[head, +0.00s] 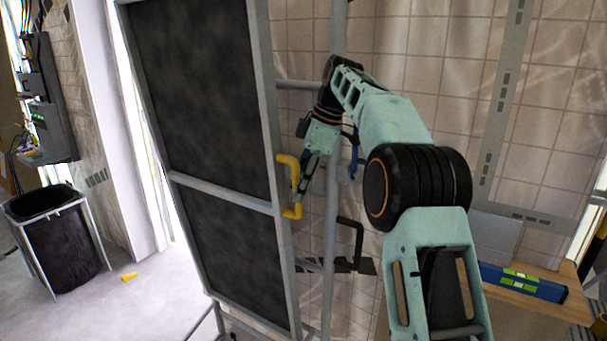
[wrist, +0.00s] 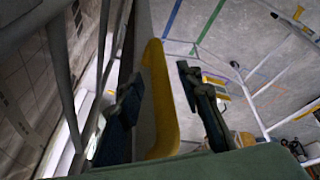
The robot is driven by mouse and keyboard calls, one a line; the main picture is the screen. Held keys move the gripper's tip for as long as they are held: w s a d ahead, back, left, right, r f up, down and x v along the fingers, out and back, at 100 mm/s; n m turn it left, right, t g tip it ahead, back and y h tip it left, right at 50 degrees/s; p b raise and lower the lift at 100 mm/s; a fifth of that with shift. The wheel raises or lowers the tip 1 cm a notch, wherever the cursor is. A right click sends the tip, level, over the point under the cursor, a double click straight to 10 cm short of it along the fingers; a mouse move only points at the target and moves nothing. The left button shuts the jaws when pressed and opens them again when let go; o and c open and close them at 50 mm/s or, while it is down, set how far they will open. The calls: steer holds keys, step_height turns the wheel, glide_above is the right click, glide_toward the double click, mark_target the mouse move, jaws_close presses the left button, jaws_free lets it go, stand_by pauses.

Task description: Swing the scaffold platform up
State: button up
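The scaffold platform (head: 205,95) is a dark panel in a grey metal frame, standing steeply tilted, close to upright, left of my arm in the head view. A yellow handle (head: 294,170) sits on its right edge. My gripper (head: 303,182) is beside this handle. In the wrist view the yellow handle (wrist: 158,100) lies between the two fingers of my gripper (wrist: 160,80). The fingers are apart, with visible gaps to the handle, mainly on the right finger's side. The head view hides part of the fingers' far side.
A grey scaffold post (head: 333,220) stands right behind my gripper, before a tiled wall. A blue level (head: 523,283) lies on a wooden board at the right. A black bin (head: 62,240) stands at the far left; floor between bin and panel is mostly clear.

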steer(key=v, duration=0.6)
steer(key=shift+r, duration=0.15)
steer(key=shift+c, duration=0.6)
